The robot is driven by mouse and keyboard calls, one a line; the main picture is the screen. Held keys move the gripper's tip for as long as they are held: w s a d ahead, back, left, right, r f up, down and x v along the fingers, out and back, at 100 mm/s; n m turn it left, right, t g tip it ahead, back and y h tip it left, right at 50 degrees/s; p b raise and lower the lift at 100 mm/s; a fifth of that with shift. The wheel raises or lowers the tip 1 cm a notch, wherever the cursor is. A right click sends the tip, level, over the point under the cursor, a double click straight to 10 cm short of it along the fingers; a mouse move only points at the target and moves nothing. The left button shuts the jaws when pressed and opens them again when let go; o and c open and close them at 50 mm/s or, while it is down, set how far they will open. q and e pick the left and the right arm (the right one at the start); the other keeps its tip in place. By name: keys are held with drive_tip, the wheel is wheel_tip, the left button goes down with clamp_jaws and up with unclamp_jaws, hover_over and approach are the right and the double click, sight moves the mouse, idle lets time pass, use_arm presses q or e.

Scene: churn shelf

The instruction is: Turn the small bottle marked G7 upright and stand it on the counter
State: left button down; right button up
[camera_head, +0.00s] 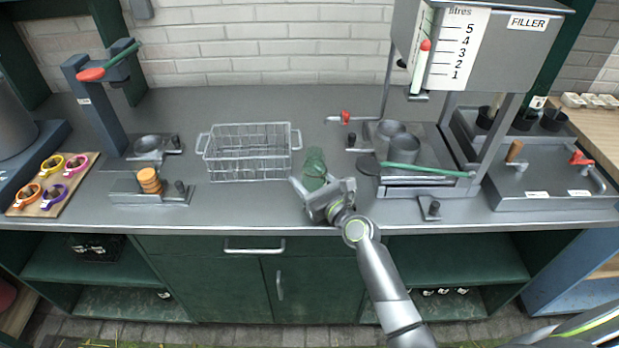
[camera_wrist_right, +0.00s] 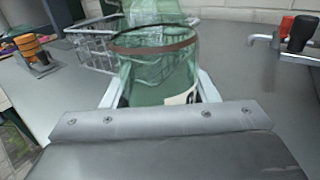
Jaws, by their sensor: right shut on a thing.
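A green, see-through bottle (camera_head: 314,165) stands upright at the counter's front part, right of the wire basket. In the right wrist view the bottle (camera_wrist_right: 160,78) fills the middle, with a brown band around it and part of a pale label low on its right. The marking cannot be read. My right gripper (camera_head: 317,189) is shut on the bottle, with one finger on each side of it. The bottle's base is hidden by the gripper, so I cannot tell whether it touches the counter (camera_head: 250,202). My left gripper is not in view.
An empty-looking wire basket (camera_head: 248,153) stands left of the bottle. The filler (camera_head: 470,50) with metal cups (camera_head: 404,150) stands to the right. An orange stack (camera_head: 149,181) sits on a small stand at left. Bare counter lies in front of the basket.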

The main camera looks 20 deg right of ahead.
drive_tip(key=shift+f, duration=0.35)
idle(0.5)
drive_tip(key=shift+f, duration=0.15)
drive_tip(key=o, duration=1.1)
drive_tip(key=shift+c, duration=0.6)
drive_tip(key=shift+o, duration=0.8)
drive_tip(key=shift+s, duration=0.15)
drive_tip(key=shift+s+d+r+p, duration=0.2)
drive_tip(key=shift+s+p, duration=0.05)
drive_tip(key=shift+s, duration=0.2)
drive_tip(key=shift+s+d+r+p, duration=0.15)
drive_tip(key=shift+s+p, duration=0.1)
drive_tip(key=shift+s, duration=0.2)
drive_tip(key=shift+s+d+r+p, duration=0.25)
drive_tip(key=shift+s+p, duration=0.05)
drive_tip(key=shift+s, duration=0.45)
drive_tip(key=shift+s+d+r+p, duration=0.25)
drive_tip(key=shift+s+p, duration=0.1)
drive_tip(key=shift+s, duration=0.45)
drive_tip(key=shift+s+d+r+p, duration=0.2)
drive_tip(key=shift+s+d+p, duration=0.1)
drive_tip(key=shift+s, duration=0.45)
